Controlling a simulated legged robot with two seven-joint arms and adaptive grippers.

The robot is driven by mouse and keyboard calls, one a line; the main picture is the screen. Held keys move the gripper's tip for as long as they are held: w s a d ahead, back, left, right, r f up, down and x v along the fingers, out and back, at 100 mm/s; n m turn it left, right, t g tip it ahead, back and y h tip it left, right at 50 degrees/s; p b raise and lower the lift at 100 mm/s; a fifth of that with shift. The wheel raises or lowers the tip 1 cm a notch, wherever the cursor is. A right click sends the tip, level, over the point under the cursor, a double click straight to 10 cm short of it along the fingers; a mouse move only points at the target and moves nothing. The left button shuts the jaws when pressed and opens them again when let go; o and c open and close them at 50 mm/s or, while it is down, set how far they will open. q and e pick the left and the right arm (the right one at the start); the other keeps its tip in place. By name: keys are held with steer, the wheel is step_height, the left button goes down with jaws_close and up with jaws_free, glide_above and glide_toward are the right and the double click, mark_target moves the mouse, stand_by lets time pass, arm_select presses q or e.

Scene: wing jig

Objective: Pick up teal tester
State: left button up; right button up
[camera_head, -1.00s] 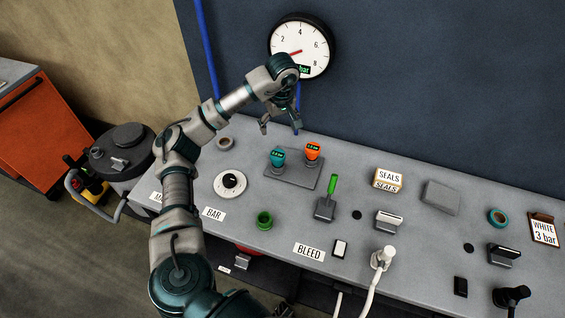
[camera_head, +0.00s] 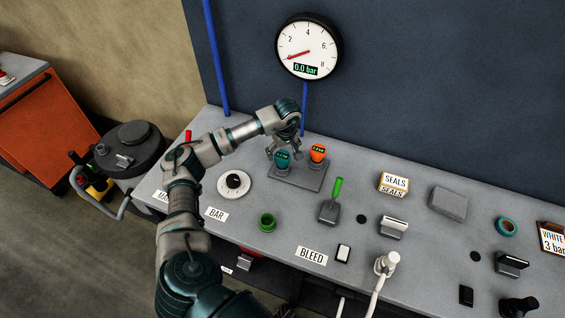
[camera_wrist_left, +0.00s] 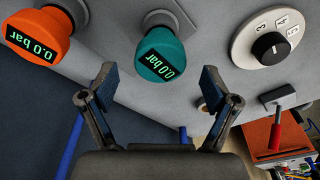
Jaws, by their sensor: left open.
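The teal tester (camera_head: 282,161) stands upright in a grey holder plate (camera_head: 312,183) on the bench, to the left of the orange tester (camera_head: 317,152). In the left wrist view the teal tester (camera_wrist_left: 166,54) shows a "0.0 bar" display and lies ahead of and between the open fingers. My left gripper (camera_head: 283,150) is open at the teal tester, partly in front of its top; in the left wrist view its fingers (camera_wrist_left: 160,85) look empty. I cannot tell whether a finger touches the tester. My right gripper is not in view.
The orange tester (camera_wrist_left: 38,36) is close beside the teal one. The wall gauge (camera_head: 309,47) is behind.

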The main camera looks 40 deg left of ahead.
mark_target(282, 155)
arm_select(q)
step_height(282, 155, down, 3)
steer(key=shift+w+a+r, duration=0.1)
steer(key=shift+a+r, duration=0.05)
steer(key=shift+a+f, duration=0.15)
steer(key=shift+f, duration=0.25)
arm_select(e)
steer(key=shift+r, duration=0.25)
arm_select(q)
steer(key=c, duration=1.2)
steer(key=shift+r, duration=0.1)
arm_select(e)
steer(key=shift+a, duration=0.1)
arm_select(q)
step_height(282, 155, up, 4)
steer(key=shift+f+b, duration=0.2)
steer(key=shift+b, duration=0.1)
steer(key=shift+s+d+r+b, duration=0.1)
steer(key=shift+s+d+r, duration=0.9)
steer(key=shift+s, duration=1.35)
steer(key=shift+s+d+r+b, duration=0.15)
steer(key=shift+s+d+r, duration=0.3)
steer(key=shift+s+d, duration=1.45)
steer(key=shift+s+d+r+b, duration=0.1)
steer(key=shift+s+d+r, duration=0.65)
steer(key=shift+s, duration=2.1)
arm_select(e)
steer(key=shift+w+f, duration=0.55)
